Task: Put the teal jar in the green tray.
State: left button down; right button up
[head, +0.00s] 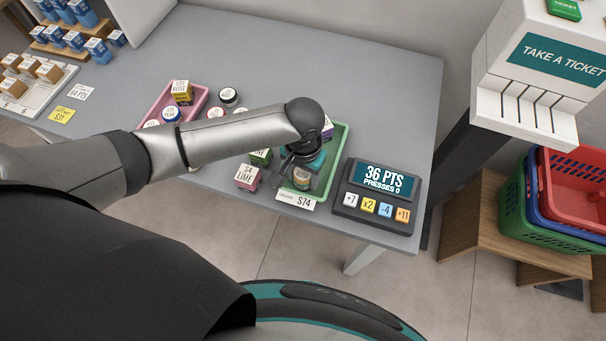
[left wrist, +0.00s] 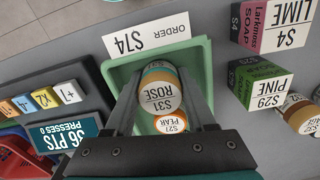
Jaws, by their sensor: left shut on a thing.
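The green tray (head: 339,152) lies near the counter's front edge, left of the keypad; its wall also shows in the left wrist view (left wrist: 203,60). My left gripper (head: 293,176) is over the tray's front part, pointing down. An orange-rimmed PEAR lid (left wrist: 171,124) shows beyond the fingers. My right gripper is out of view.
A LIME box (head: 248,177) and a PINE box (left wrist: 259,83) stand left of the tray in the head view. A pink tray (head: 162,100) holds several items. The keypad (head: 376,195) is close on the right. The counter's back right is clear.

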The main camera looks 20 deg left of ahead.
aim_at(303, 173)
pick_arm(q)
jog(key=shift+c, duration=1.2)
grip_release()
jog(key=shift+f, duration=0.1)
notch_tip(303, 173, up, 12)
jog(key=p, duration=0.3)
